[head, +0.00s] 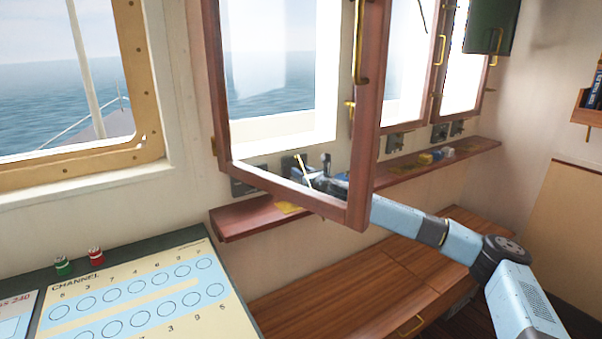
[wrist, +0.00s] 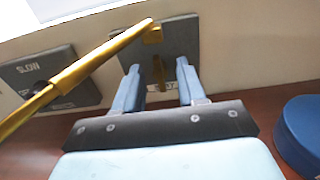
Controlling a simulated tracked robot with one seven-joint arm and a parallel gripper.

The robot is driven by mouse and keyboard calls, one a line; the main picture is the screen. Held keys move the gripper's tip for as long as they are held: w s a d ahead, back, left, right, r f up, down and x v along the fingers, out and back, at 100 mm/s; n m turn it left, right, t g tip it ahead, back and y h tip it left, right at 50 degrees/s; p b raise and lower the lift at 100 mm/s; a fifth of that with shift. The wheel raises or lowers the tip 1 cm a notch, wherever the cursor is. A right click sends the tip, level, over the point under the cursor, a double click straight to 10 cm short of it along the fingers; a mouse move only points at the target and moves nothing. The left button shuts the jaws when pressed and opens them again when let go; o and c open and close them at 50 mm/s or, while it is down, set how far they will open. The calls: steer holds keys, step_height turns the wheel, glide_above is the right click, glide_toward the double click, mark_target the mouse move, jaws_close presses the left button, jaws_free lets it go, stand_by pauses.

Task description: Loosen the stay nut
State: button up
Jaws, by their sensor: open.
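In the wrist view, a small upright brass piece (wrist: 158,72), which looks like the stay nut, sits in front of a dark grey wall plate (wrist: 172,38). The brass stay rod (wrist: 85,68) runs from the lower left up to a brass end at this plate. My gripper (wrist: 159,82) is open, with one blue finger on each side of the brass piece. I cannot tell whether the fingers touch it. In the head view, my gripper (head: 323,174) is behind the lower part of the open wooden window frame (head: 368,115), and the nut is too small to make out.
A plate marked SLOW (wrist: 48,78) is left of my gripper, and a round blue object (wrist: 302,132) is at right. The wooden shelf (head: 245,219) runs beneath the windows, with small items (head: 437,155) farther along. A channel panel (head: 135,300) is at the lower left.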

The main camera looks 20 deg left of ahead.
steer(key=shift+w+a, duration=0.15)
jaws_close()
stand_by(0.4)
steer(key=shift+n, duration=0.4)
steer(key=n, duration=0.3)
steer(key=shift+n, duration=0.3)
steer(key=n, duration=0.4)
steer(key=shift+a+n, duration=0.1)
steer(key=shift+n, duration=0.2)
steer(key=n, duration=0.5)
steer(key=shift+s+f, duration=0.15)
steer(key=shift+s, duration=0.1)
steer(key=shift+s+a+f+n, duration=0.1)
steer(key=shift+n, duration=0.9)
steer(key=shift+f+n, duration=0.1)
steer(key=shift+n, duration=0.9)
steer(key=shift+f, duration=0.1)
